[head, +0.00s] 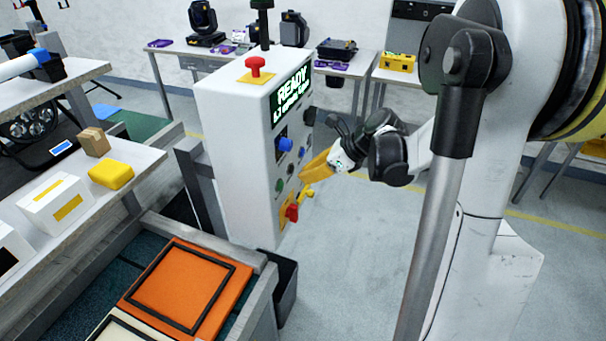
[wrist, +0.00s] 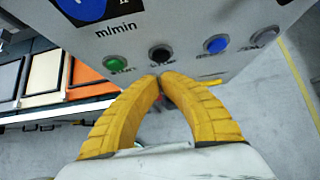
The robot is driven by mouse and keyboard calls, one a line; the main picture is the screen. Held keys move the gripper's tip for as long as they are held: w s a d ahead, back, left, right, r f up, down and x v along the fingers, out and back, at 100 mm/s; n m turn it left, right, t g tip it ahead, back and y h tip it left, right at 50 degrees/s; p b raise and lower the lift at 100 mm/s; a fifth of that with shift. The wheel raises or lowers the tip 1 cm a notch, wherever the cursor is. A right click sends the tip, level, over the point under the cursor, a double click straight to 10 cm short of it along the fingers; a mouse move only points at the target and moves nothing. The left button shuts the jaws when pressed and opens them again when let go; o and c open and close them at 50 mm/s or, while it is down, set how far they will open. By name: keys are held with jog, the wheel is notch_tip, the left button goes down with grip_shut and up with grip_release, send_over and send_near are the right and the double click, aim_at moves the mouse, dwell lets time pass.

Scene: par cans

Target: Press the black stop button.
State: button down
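The black stop button (wrist: 161,54) sits on the front of the white control cabinet (head: 235,150), between a green button (wrist: 115,63) and a blue button (wrist: 215,44). My gripper (wrist: 160,77) has two ridged yellow fingers with their tips together and nothing between them. In the wrist view the tips are just below the black button and cover part of its label. I cannot tell whether they touch the panel. In the head view my gripper (head: 308,172) is at the right of the cabinet's front face, by the button row.
A grey or white button (wrist: 265,35) ends the row. The cabinet also bears a red mushroom button (head: 255,66) on top, a lit READY screen (head: 292,88), a blue knob (head: 285,144) and a red handle (head: 292,212). A dark bin (head: 285,287) stands below. Floor at right is clear.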

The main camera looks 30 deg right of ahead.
jog(key=p+v, duration=0.3)
jog(key=v, duration=0.7)
jog(key=shift+s+d, duration=0.3)
jog(key=shift+s, duration=0.05)
jog(key=s+a+n+h+b, duration=0.1)
jog(key=s+a+n, duration=0.3)
jog(key=n, duration=0.5)
jog(key=s+a+n+h+b, duration=0.1)
jog(key=s+a+n, duration=0.3)
jog(key=a+n, duration=0.5)
jog(key=s+a+f+n+h+b, duration=0.1)
jog(key=s+a+n+h, duration=0.2)
jog(key=a+n, duration=0.3)
jog(key=s+n, duration=0.1)
jog(key=n, duration=0.3)
jog(key=shift+s+a+h+b, duration=0.2)
jog(key=shift+s+h+b, duration=0.05)
jog(key=shift+h+b, duration=0.1)
jog(key=shift+f, duration=0.1)
